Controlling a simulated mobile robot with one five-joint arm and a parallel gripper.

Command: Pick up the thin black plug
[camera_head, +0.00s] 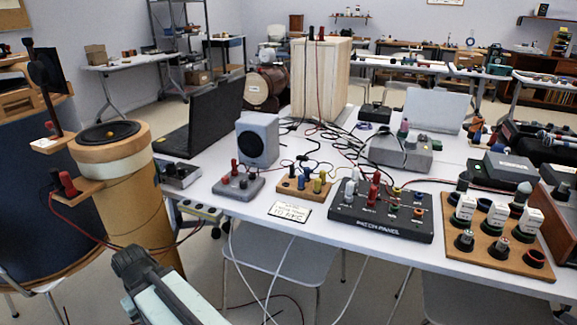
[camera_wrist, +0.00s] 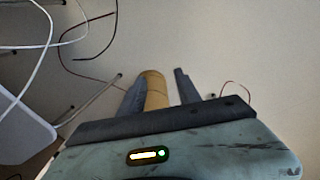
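Several dark plugs show in the head view, and I cannot tell for sure which one is the thin black plug. One slim black plug (camera_head: 312,33) stands upright on top of the pale wooden box (camera_head: 320,80), beside a red plug (camera_head: 321,33). My gripper (camera_head: 132,262) is low at the front left in the head view, away from the table and apart from these plugs. In the wrist view my gripper (camera_wrist: 160,76) has its two fingers spread, with nothing held. A tan cylinder shows behind the gap, beyond the fingers. No plug shows in the wrist view.
The white table (camera_head: 245,205) carries a black patch panel (camera_head: 380,212), a wooden board with dark sockets (camera_head: 495,262), a laptop (camera_head: 205,115), a small speaker (camera_head: 258,140) and tangled cables. A tan cylinder speaker (camera_head: 120,190) stands at left. Chairs and loose cables are below the table.

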